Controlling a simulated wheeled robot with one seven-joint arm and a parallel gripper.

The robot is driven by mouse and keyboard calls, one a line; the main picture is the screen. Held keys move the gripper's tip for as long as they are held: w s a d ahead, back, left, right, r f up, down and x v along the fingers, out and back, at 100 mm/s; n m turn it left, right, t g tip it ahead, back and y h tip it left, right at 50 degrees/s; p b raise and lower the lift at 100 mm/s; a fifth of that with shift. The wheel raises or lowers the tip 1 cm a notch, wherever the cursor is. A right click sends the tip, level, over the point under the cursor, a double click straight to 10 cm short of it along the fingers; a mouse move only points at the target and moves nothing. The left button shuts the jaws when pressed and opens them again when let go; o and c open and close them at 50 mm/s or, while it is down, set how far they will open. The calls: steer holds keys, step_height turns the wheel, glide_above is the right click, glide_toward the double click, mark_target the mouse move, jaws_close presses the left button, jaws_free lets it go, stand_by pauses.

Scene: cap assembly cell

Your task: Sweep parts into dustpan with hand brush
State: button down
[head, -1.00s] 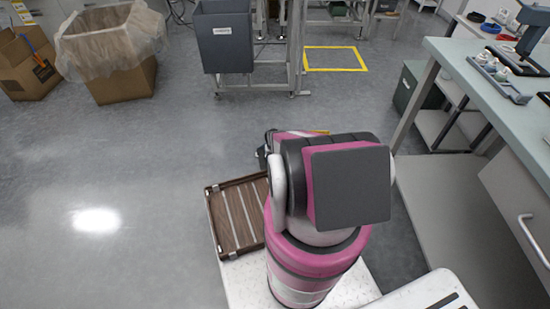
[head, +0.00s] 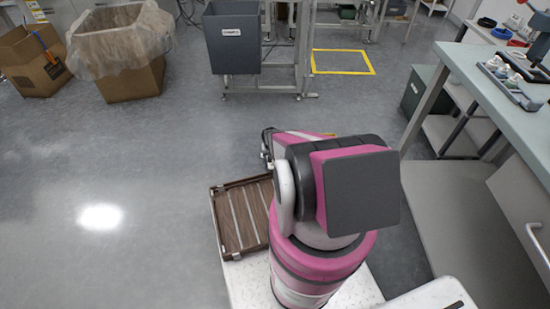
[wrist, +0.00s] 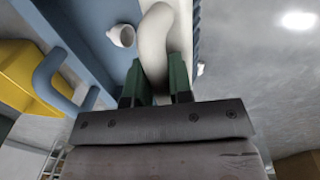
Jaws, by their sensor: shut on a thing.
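In the wrist view, the green fingers of my gripper (wrist: 157,88) are shut on a thick, curved white handle (wrist: 154,45), which looks like the hand brush's handle. A blue surface (wrist: 90,25), possibly the dustpan, lies beside and behind the handle. A small white part (wrist: 121,35) lies on it, left of the handle. Another small white part (wrist: 200,68) shows just right of the fingers, near the blue edge.
A yellow object (wrist: 28,75) shows at the wrist view's left. In the head view, a bag-lined carton (head: 130,80) and an open carton (head: 32,65) stand at back left, near a grey bin (head: 232,45). A workbench (head: 490,110) is at right. Floor at left is clear.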

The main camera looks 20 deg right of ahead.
steer(key=w+a+r, duration=0.1)
steer(key=a+r, duration=0.3)
steer(key=a, duration=0.2)
steer(key=shift+a, duration=0.25)
